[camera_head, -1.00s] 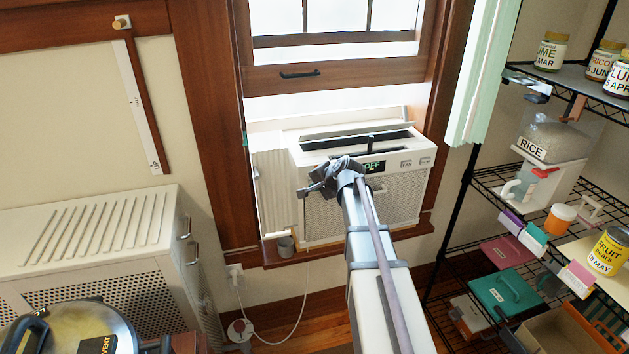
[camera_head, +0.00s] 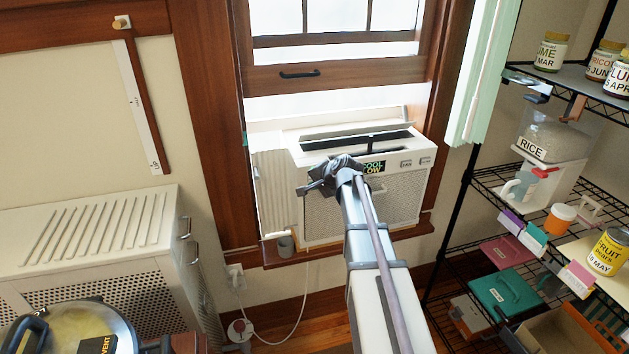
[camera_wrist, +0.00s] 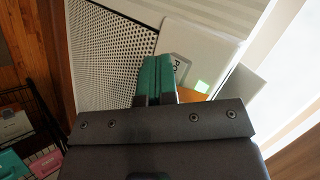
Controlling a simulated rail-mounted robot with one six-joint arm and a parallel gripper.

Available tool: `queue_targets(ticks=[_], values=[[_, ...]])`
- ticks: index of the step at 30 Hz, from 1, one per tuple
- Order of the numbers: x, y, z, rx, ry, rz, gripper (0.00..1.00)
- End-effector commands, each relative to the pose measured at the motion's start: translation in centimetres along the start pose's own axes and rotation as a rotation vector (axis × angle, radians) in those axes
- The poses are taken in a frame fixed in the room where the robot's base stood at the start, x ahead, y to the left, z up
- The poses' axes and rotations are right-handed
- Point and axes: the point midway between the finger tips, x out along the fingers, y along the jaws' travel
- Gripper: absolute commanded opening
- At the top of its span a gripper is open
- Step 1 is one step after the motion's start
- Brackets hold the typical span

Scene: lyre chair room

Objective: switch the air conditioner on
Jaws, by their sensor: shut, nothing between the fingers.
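The white air conditioner (camera_head: 402,197) sits in the window opening. Its small display (camera_head: 375,167) is lit and reads what looks like "COOL" over "LOW", partly covered by my arm. My gripper (camera_head: 322,180) is in front of the left part of its front panel. Whether the fingertips touch the button cannot be told.
A wire shelf (camera_head: 480,180) with jars and boxes stands at the right. A white slatted cabinet (camera_head: 90,230) stands at the left.

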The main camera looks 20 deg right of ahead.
Motion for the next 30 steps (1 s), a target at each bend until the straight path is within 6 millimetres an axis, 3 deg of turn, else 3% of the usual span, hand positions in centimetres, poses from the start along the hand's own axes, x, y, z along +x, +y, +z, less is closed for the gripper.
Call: queue_targets(ticks=[23,30], values=[[-1.3,1.0,1.0,0.000,0.000,0.000,0.00],[-2.8,2.1,2.1,0.001,0.000,0.000,0.00]])
